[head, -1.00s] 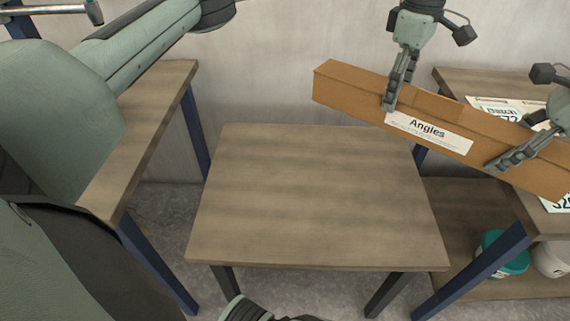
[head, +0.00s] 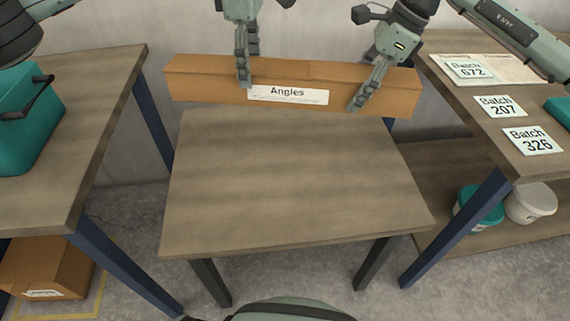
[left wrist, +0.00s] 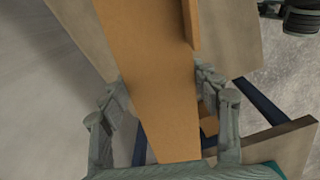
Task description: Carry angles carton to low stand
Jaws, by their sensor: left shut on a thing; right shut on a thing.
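The long brown angles carton (head: 200,84) with a white "Angles" label is held level at the far edge of the low stand in the head view. The low stand (head: 290,185) has a bare wooden top and dark legs. My left gripper (head: 244,82) is shut on the carton left of the label. My right gripper (head: 358,102) is shut on it at the label's right end. In the left wrist view the carton (left wrist: 155,80) runs between the fingers of my left gripper (left wrist: 165,95). I cannot tell whether the carton touches the stand.
A taller table (head: 105,110) with a teal case (head: 30,120) stands at left, a carton (head: 45,265) below it. At right a workbench (head: 470,115) holds batch cards (head: 533,140); a teal tub (head: 478,208) and a white tub (head: 531,203) stand on its lower shelf.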

